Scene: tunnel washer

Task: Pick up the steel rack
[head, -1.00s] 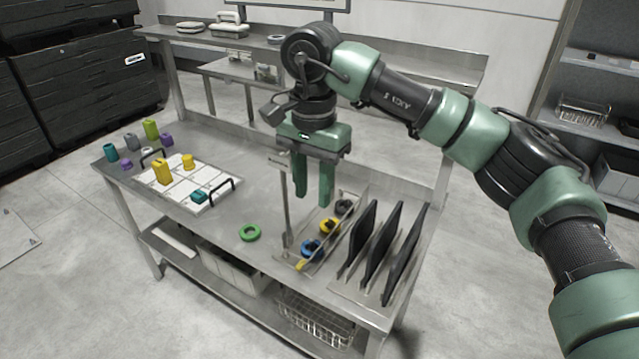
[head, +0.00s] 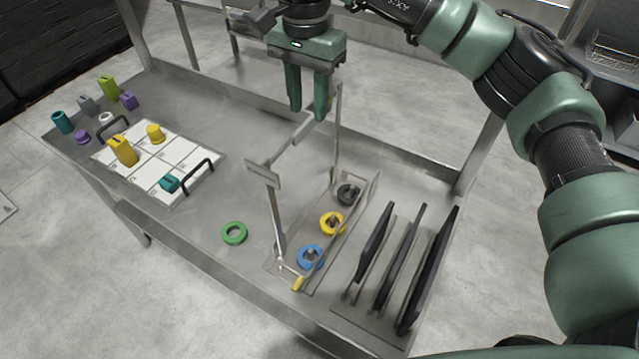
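The steel rack (head: 276,225) stands on the steel table, right of the middle. It has tall uprights, a top bar and a low tray. Blue (head: 311,257), yellow (head: 331,223) and dark grey (head: 348,194) rings sit in its tray. A yellow-tipped lever (head: 297,283) is at its near end. My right gripper (head: 307,112) is open, fingers pointing down, by the far part of the top bar. The fingers hide part of that bar; I cannot tell whether they straddle or touch it. My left gripper is not in view.
Black upright plates (head: 385,260) stand close to the rack's right. A green ring (head: 234,233) lies to its left. A white gridded board (head: 190,160) with black handles and coloured blocks is further left. The table between board and rack is mostly clear.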

